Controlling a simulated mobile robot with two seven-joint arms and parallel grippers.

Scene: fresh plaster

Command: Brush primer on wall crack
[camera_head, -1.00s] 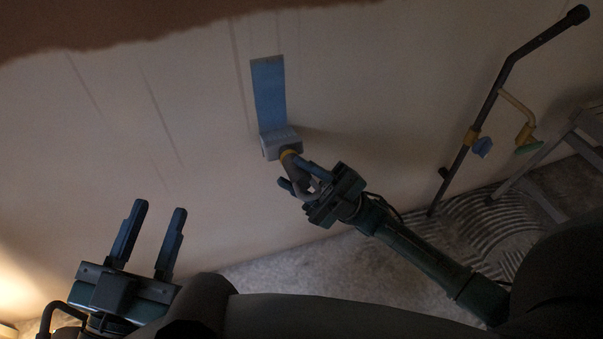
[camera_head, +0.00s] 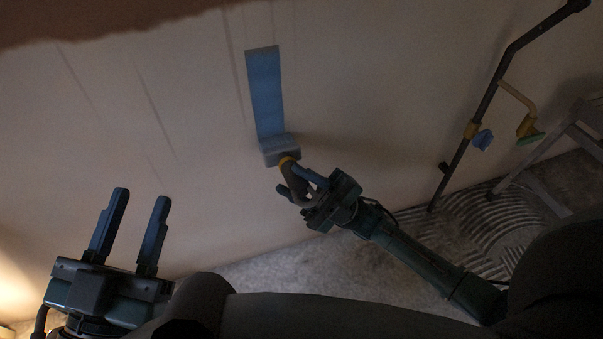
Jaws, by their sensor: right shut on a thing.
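The pale wall (camera_head: 390,100) fills most of the view. A blue strip of primer (camera_head: 265,90) runs upright on it, over thin dark vertical crack lines. The brush (camera_head: 282,150), with a grey head and a yellow collar, is at the lower end of the strip; it looks to be against the wall. My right gripper (camera_head: 300,190) is shut on the brush's handle. My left gripper (camera_head: 128,225) is open and empty at the lower left, in front of the wall. The part of the wall behind the brush head is hidden.
More thin lines (camera_head: 160,120) mark the wall to the left. A dark pole (camera_head: 478,125) with blue, yellow and green pieces leans at the right. A grey stepladder (camera_head: 560,150) stands beside it. The floor (camera_head: 300,270) has a ridged patch (camera_head: 480,215) near the pole's foot.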

